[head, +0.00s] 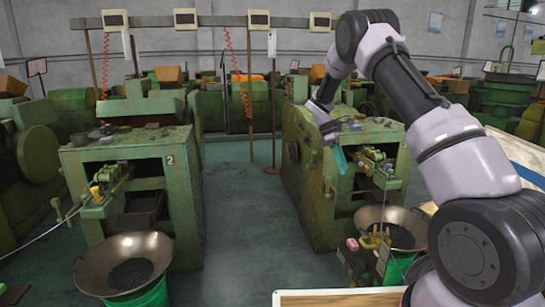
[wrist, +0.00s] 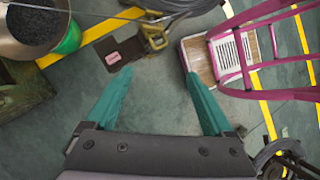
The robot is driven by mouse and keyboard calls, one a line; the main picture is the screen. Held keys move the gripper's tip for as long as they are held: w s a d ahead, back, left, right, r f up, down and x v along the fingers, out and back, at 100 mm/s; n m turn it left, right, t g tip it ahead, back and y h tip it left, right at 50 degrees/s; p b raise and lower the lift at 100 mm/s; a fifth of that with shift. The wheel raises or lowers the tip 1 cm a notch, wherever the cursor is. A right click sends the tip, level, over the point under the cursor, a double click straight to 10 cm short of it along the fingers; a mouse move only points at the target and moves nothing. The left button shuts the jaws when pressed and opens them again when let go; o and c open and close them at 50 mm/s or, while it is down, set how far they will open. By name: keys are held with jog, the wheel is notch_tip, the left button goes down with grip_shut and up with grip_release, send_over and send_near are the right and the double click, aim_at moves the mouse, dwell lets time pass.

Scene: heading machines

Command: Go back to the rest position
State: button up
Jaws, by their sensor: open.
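My gripper (head: 338,158) hangs at the end of my raised arm, in front of the right green machine (head: 310,185) in the head view. Only a teal finger shows clearly there; whether it touches the machine cannot be told. In the wrist view my gripper (wrist: 157,88) has its two teal fingers spread wide. Only grey-green floor shows between them, and nothing is held.
A green machine marked 2 (head: 185,190) stands left, a clear aisle (head: 240,200) between the two. Metal bowls (head: 95,268) (head: 415,225) sit on green buckets in front. A pale board (head: 330,298) lies near. The wrist view shows a magenta frame (wrist: 238,50) and yellow floor lines.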

jog(key=s+r+m+t+y, duration=0.2)
jog(key=s+r+m, duration=0.2)
jog(key=s+r, duration=0.5)
jog(key=s+r+m+t+y, duration=0.25)
jog(key=s+r+m, duration=0.2)
jog(key=r, duration=0.85)
jog(key=s+r+m+t, duration=0.2)
jog(key=s+m, duration=0.1)
jog(key=s, duration=0.4)
jog(key=s+r+m+t+y, duration=0.1)
jog(key=s+r+m+t, duration=0.1)
jog(key=s, duration=0.5)
jog(key=s+r+m+t+y, duration=0.1)
jog(key=s+m+t, duration=0.1)
jog(key=s+m, duration=0.2)
jog(key=s, duration=0.3)
jog(key=shift+s+a+r, duration=0.25)
jog(key=shift+s+r, duration=0.05)
jog(key=shift+r, duration=0.1)
